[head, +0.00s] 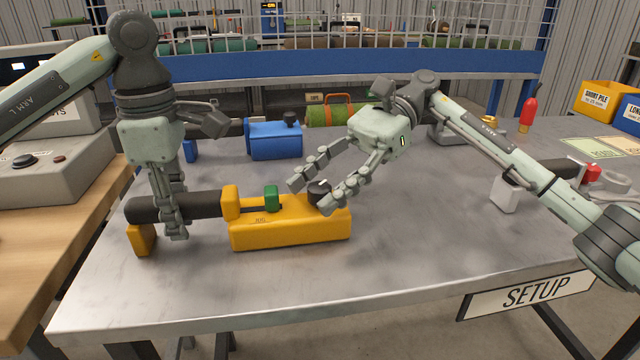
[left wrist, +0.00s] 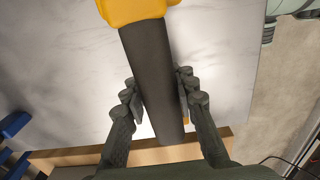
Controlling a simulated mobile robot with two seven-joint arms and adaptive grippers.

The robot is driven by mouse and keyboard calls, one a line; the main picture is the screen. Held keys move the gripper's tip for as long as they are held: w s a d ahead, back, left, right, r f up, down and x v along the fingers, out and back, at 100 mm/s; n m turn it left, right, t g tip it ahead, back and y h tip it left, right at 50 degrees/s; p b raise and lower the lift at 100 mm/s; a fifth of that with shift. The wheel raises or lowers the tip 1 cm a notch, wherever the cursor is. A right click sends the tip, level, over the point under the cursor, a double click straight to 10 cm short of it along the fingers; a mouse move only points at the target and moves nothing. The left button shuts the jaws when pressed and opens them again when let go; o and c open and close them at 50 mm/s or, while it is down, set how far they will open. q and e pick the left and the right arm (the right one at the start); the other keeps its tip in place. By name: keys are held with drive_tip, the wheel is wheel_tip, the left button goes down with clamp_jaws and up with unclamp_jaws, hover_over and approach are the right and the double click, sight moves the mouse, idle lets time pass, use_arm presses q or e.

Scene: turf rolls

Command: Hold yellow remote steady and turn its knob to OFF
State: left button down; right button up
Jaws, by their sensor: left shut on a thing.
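The yellow remote (head: 290,230) lies on the grey table, its dark handle (head: 198,206) pointing left. A green button (head: 271,197) and a black knob (head: 319,188) with a light mark sit on top. My left gripper (head: 176,230) is shut on the handle. In the left wrist view the handle (left wrist: 148,75) runs between the fingers (left wrist: 158,103). My right gripper (head: 311,198) is open, its fingertips on either side of the knob; I cannot tell if they touch it. The knob's OFF marking is not readable.
A similar blue device (head: 274,140) lies behind the yellow one. A white block (head: 506,195) with a dark handle and red end lies at the right. A red-tipped bottle (head: 528,112) stands farther back. The table's front middle (head: 300,285) is clear.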

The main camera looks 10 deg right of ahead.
use_arm(q)
drive_tip(key=shift+f, duration=0.1)
use_arm(e)
clamp_jaws()
drive_tip(key=m+t, duration=0.2)
drive_tip(key=m+t+y, duration=0.1)
drive_tip(key=t, duration=0.1)
drive_tip(key=shift+s+f+m+y, duration=0.1)
drive_tip(key=shift+m+y, duration=0.2)
drive_tip(key=shift+m, duration=0.1)
drive_tip(key=m+t, duration=0.4)
drive_tip(key=t, duration=0.1)
drive_tip(key=shift+m+t, duration=0.7)
drive_tip(key=shift+o, duration=0.6)
unclamp_jaws()
